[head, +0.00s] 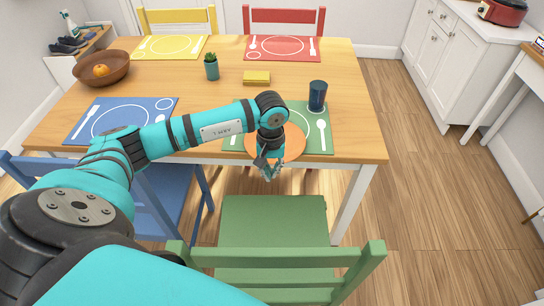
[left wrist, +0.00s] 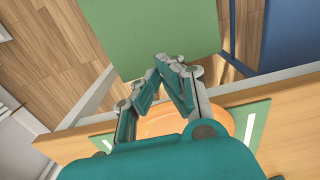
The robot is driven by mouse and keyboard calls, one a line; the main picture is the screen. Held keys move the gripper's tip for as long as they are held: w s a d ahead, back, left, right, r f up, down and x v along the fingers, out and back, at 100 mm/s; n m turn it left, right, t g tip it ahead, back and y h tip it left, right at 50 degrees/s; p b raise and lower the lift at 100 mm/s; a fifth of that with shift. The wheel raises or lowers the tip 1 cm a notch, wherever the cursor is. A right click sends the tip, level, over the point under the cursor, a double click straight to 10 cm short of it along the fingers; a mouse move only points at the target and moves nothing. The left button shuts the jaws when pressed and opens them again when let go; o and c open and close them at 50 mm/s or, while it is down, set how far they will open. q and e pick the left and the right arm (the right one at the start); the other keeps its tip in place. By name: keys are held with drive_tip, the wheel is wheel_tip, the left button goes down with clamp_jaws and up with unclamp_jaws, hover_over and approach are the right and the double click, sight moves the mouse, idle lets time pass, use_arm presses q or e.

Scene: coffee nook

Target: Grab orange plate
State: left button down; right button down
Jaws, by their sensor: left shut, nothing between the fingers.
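The orange plate (head: 293,141) lies on the green placemat (head: 328,143) near the front edge of the wooden table. My left arm reaches in from the left, and my left gripper (head: 269,174) points down at the plate's front side, by the table edge. The arm and gripper hide part of the plate. In the left wrist view my left gripper (left wrist: 170,66) is shut and empty, its fingertips close together, with the orange plate (left wrist: 165,124) partly showing behind the fingers. I cannot tell if the fingers touch the plate. My right gripper is not in view.
A dark blue cup (head: 317,96) stands on the green placemat, behind the plate. A yellow sponge-like block (head: 256,78), a small potted plant (head: 212,67) and a wooden bowl (head: 102,69) stand farther back. A green chair (head: 273,222) is in front of the table.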

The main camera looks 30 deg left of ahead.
sight(272, 163)
use_arm(q)
drive_tip(key=w+a, duration=0.1)
drive_tip(key=w+a+p, duration=0.1)
drive_tip(key=w, duration=0.2)
drive_tip(key=shift+w+a, duration=0.4)
drive_tip(key=shift+f+b, duration=0.45)
drive_tip(key=shift+f, duration=0.4)
